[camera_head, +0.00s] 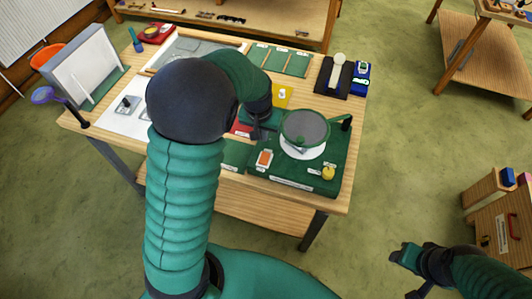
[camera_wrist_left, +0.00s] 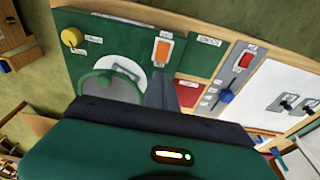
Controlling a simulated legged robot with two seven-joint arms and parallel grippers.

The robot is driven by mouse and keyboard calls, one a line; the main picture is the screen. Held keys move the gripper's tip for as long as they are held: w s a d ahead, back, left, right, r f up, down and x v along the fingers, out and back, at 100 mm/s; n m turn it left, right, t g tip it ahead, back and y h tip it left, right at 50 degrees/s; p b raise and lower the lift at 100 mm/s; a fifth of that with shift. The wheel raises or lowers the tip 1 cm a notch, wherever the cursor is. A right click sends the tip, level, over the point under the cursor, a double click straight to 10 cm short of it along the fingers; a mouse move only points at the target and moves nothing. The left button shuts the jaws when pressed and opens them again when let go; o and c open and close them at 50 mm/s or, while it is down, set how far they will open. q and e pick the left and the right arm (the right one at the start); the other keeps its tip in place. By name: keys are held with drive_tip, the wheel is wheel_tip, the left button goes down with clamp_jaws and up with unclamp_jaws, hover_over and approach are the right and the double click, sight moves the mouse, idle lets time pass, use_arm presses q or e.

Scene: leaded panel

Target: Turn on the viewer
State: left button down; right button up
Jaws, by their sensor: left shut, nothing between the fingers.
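The viewer (camera_head: 318,178) is a green base near the table's front right corner. It has a round grey disc (camera_head: 305,128) above a white round plate, an orange switch (camera_head: 264,159) and a yellow knob (camera_head: 328,173). The wrist view shows the orange switch (camera_wrist_left: 162,50), yellow knob (camera_wrist_left: 72,37) and disc (camera_wrist_left: 105,92). Whether it is lit, I cannot tell. My left gripper (camera_head: 258,127) is shut and empty, just left of the disc and behind the switch; its dark tip (camera_wrist_left: 162,92) appears below the switch in the wrist view. My right gripper (camera_head: 406,256) is away from the table, its jaws unclear.
A red switch (camera_wrist_left: 245,61) and a blue slider (camera_wrist_left: 226,96) are on a neighbouring panel. A yellow card (camera_head: 282,95), a dark stand with a pale handle (camera_head: 337,74) and a blue device (camera_head: 361,76) lie behind the viewer.

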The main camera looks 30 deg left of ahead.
sight(266, 156)
use_arm(q)
drive_tip(key=f+p, duration=0.1)
drive_tip(key=f, duration=0.3)
drive_tip(key=w+f+p, duration=0.1)
drive_tip(key=f, duration=0.4)
drive_tip(key=w+f+p, duration=0.1)
drive_tip(key=f, duration=0.3)
drive_tip(key=shift+w+a+f, duration=0.2)
drive_tip(key=shift+a+f, duration=0.1)
drive_tip(key=shift+f, duration=0.05)
